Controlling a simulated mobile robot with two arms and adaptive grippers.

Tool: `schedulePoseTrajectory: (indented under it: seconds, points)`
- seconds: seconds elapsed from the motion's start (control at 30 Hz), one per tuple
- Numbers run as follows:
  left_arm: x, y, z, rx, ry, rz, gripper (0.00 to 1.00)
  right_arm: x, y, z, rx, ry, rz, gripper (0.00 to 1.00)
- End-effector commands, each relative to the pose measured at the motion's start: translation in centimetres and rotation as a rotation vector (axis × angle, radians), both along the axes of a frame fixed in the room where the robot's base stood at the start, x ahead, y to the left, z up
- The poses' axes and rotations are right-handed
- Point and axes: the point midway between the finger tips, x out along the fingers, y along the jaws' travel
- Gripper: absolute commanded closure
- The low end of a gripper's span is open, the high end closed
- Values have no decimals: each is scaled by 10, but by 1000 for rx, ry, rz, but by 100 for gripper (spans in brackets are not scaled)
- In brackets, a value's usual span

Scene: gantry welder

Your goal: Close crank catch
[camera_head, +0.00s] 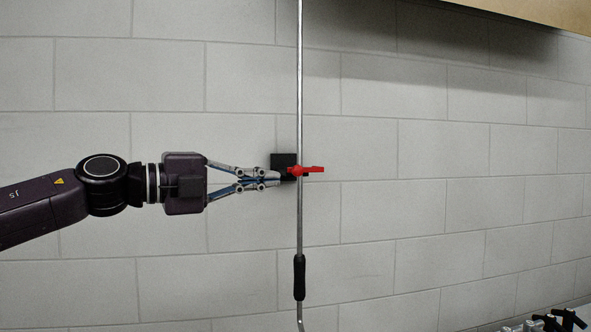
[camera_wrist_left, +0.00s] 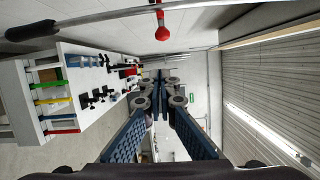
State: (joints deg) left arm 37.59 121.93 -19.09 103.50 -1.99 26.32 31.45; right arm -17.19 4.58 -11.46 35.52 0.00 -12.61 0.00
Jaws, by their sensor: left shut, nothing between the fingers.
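The crank is a thin vertical metal rod (camera_head: 299,110) with a black grip (camera_head: 299,277) low down, in front of a block wall. The catch has a black block (camera_head: 284,160) and a red lever (camera_head: 312,170) that points right, across the rod. My left gripper (camera_head: 279,178) comes in from the left, shut and empty, its tips at the lower part of the black block. I cannot tell whether they touch it. In the left wrist view, the rod (camera_wrist_left: 100,17) and the red lever's round end (camera_wrist_left: 162,33) show at the top, beyond my fingers (camera_wrist_left: 160,80). My right gripper is out of view.
A wooden-looking panel edge (camera_head: 540,12) overhangs at the top right. Black and metal clamps (camera_head: 560,320) show at the bottom right. The wall right of the rod is clear.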

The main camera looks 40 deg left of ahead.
Motion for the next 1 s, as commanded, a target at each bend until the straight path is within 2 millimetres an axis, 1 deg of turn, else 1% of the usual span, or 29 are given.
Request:
schedulePoseTrajectory:
  seconds: [0.03, 0.1, 0.17, 0.27, 0.37, 0.7, 1.0]
  points:
    - [-8, -6, 4, 24, 4, 0, 100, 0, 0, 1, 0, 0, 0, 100]
    - [-14, -11, 6, 40, 9, -3, 100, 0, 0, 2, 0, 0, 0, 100]
    - [-15, -14, 7, 47, 12, -4, 100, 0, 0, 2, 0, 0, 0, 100]
    - [-11, -17, 8, 49, 14, -6, 100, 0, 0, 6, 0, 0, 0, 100]
    - [-2, -21, 8, 48, 15, -7, 100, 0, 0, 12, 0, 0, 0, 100]
    - [40, -39, 6, 47, 16, -7, 100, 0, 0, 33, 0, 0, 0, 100]
    - [70, -52, 5, 48, 14, -5, 100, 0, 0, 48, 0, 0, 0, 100]
